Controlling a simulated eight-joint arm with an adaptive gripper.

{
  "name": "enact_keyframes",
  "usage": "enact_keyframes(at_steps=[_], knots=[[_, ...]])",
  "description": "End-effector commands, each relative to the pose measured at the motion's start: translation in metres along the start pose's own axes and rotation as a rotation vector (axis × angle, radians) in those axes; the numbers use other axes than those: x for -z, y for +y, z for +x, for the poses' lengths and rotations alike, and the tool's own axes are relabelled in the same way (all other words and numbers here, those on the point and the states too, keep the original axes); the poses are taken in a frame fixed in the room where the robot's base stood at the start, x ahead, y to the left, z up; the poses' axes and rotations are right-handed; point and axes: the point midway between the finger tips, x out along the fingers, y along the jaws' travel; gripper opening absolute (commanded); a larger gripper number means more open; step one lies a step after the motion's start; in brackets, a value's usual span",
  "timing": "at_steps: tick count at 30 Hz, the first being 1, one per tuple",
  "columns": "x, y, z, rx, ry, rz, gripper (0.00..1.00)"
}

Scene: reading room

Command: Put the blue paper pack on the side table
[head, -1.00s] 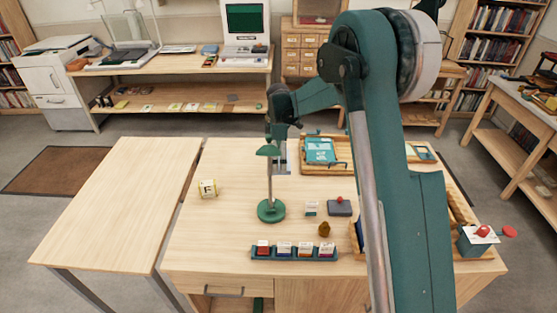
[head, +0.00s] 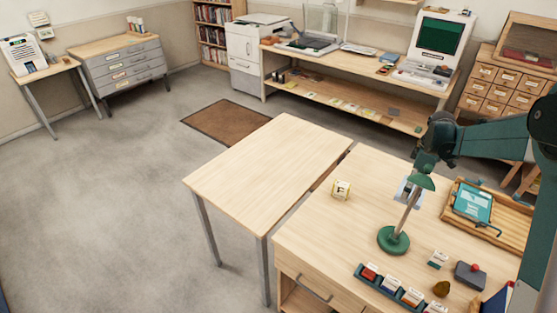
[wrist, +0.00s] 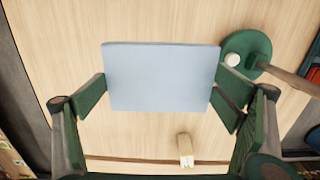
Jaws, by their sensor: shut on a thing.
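The blue paper pack (wrist: 162,77) is a flat, pale blue slab in the wrist view. My gripper (wrist: 160,88) is shut on it, with a green finger at each side edge. In the head view my gripper (head: 412,182) is partly hidden behind the green desk lamp, and only part of the pack (head: 405,188) shows there. The wood desk top lies beneath the pack; the height of the gap is hard to tell. The side table (head: 268,168) is the bare wood-topped table with grey legs, left of the desk.
The green lamp (head: 394,241) stands on the desk (head: 335,235) close to my gripper. A letter cube (head: 341,190) sits near the desk's left edge. A narrow gap separates desk and side table. A tray (head: 510,225) and card holder (head: 395,290) lie rightward.

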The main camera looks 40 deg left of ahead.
Motion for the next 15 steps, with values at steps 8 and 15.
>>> enact_keyframes(at_steps=[8,15], knots=[[0.085,-0.017,-0.001,0.0,0.0,0.001,0.73],[0.163,-0.041,-0.001,0.0,0.0,0.007,0.73]])
